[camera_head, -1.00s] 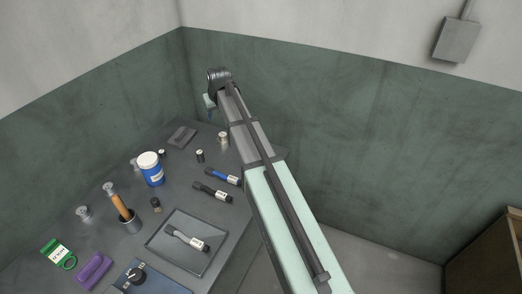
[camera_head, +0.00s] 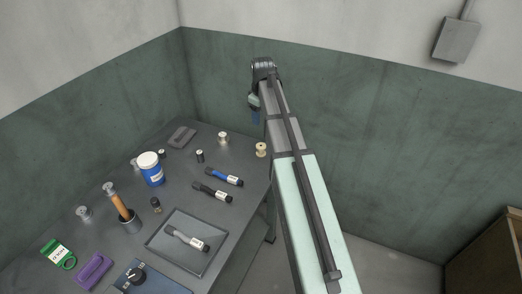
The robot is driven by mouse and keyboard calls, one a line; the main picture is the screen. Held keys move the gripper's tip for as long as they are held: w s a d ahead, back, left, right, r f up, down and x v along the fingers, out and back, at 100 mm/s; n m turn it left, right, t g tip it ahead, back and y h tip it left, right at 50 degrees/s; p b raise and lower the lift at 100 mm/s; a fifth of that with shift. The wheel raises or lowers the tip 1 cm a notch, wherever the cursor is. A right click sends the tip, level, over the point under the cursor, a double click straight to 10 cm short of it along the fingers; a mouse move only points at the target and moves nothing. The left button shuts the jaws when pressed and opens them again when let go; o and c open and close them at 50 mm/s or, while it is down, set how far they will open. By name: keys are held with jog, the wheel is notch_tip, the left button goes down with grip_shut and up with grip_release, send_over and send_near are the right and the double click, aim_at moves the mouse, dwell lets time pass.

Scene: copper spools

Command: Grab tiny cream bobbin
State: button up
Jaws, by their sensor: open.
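A tiny cream bobbin (camera_head: 261,149) stands upright near the table's right edge, close beside my arm. My gripper (camera_head: 255,117) hangs at the end of the raised arm, above and beyond the bobbin in the picture. It is open and apart from the bobbin. The gripper is small and partly hidden by the arm, and nothing shows between its fingers.
A silvery spool (camera_head: 223,139) and a small dark spool (camera_head: 200,156) stand left of the bobbin. Blue (camera_head: 224,177) and black (camera_head: 212,192) tools lie in front. A blue jar with a white lid (camera_head: 151,169) stands farther left. A grey tray (camera_head: 187,242) lies nearer.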

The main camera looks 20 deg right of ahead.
aim_at(261, 145)
jog(key=shift+s+a+f+n+g, duration=0.1)
jog(key=shift+s+f+n+g, duration=0.25)
jog(key=shift+f+n, duration=1.4)
jog(key=shift+s+a+f+n+g, duration=0.15)
jog(key=shift+s+f+n, duration=0.3)
jog(key=shift+f, duration=2.45)
jog(key=shift+s+a+f+n+g, duration=0.1)
jog(key=shift+s+f+n+g, duration=0.25)
jog(key=shift+f+n, duration=1.4)
jog(key=shift+f+m, duration=0.6)
jog(key=shift+m, duration=0.05)
jog(key=c, duration=0.7)
